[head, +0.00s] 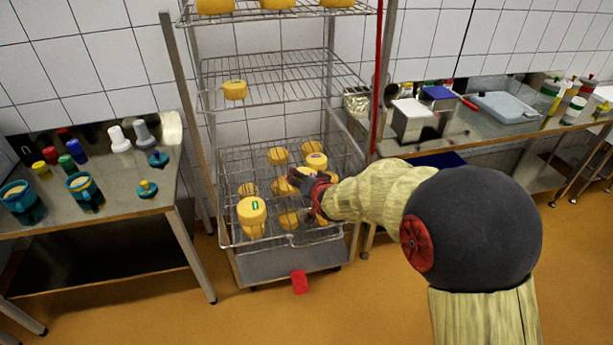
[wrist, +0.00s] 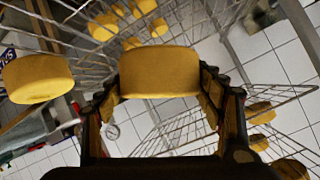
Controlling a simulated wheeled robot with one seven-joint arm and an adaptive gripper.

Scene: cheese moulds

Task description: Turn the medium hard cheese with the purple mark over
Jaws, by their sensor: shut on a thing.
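My gripper (head: 304,182) is over the lower wire shelf of the rack. In the wrist view my gripper (wrist: 160,88) is shut on a yellow cheese (wrist: 158,71), one finger at each side. The held cheese spans the gap; no mark shows on the side facing the wrist camera. In the head view a yellow cheese (head: 316,161) with a small dark, purplish mark on top is just beyond the gripper. The gripper and arm hide part of this area, and I cannot tell surely whether this is the held cheese.
The wire shelf (head: 230,167) holds several other cheeses, including a green-marked one (head: 252,211) at front left. Another cheese (head: 235,90) sits on the shelf above. A right table (head: 460,135) holds containers. A red object (head: 299,281) is low in front.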

